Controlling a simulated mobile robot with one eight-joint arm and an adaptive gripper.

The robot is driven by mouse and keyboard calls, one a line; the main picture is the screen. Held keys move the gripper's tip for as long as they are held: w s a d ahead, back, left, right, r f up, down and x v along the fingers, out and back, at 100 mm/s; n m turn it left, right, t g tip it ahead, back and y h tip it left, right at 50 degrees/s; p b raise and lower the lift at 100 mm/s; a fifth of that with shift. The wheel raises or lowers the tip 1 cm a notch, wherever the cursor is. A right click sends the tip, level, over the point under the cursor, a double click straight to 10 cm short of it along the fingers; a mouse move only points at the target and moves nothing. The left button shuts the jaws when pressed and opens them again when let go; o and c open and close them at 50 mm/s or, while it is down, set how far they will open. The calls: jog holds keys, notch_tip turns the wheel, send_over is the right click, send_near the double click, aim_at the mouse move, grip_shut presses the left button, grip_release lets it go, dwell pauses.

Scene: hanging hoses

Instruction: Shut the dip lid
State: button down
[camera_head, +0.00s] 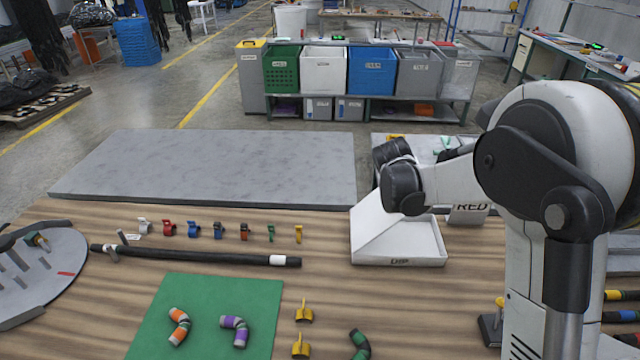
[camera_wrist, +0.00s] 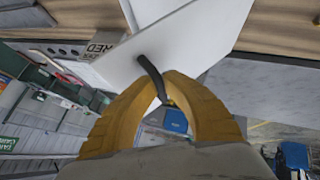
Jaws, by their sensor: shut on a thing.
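The dip box (camera_head: 425,258) is a shallow white tray marked DIP on the table's right half. Its white lid (camera_head: 372,226) stands tilted, partly open, and the tray inside still shows. My gripper's yellow fingers (camera_wrist: 168,86) are closed around this handle. In the head view my wrist is above and behind the box, and the fingers cannot be made out.
A box marked RED (camera_head: 468,214) stands just right of the dip box. Left lie a dark hose (camera_head: 200,256), a row of coloured clamps (camera_head: 218,230) and a green mat (camera_head: 208,312) with hose pieces. A grey slab (camera_head: 215,165) lies beyond the table.

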jog(key=shift+d+f+y, duration=0.4)
jog(key=shift+d+f, duration=0.05)
jog(key=shift+d, duration=0.15)
jog(key=d+f+m+y+b, duration=0.1)
jog(key=d+f+y+b, duration=0.1)
jog(key=d+f+b, duration=0.1)
jog(key=d+f+m+y+b, duration=0.1)
jog(key=d+f+y+b, duration=0.2)
jog(key=f+b, duration=0.3)
jog(key=d+f+m+y+b, duration=0.1)
jog(key=d+f+y+b, duration=0.2)
jog(key=d+f+b, duration=0.2)
notch_tip(320, 180, down, 3)
jog(key=shift+r, duration=0.1)
dwell(0.6)
jog(key=c, duration=0.6)
grip_release()
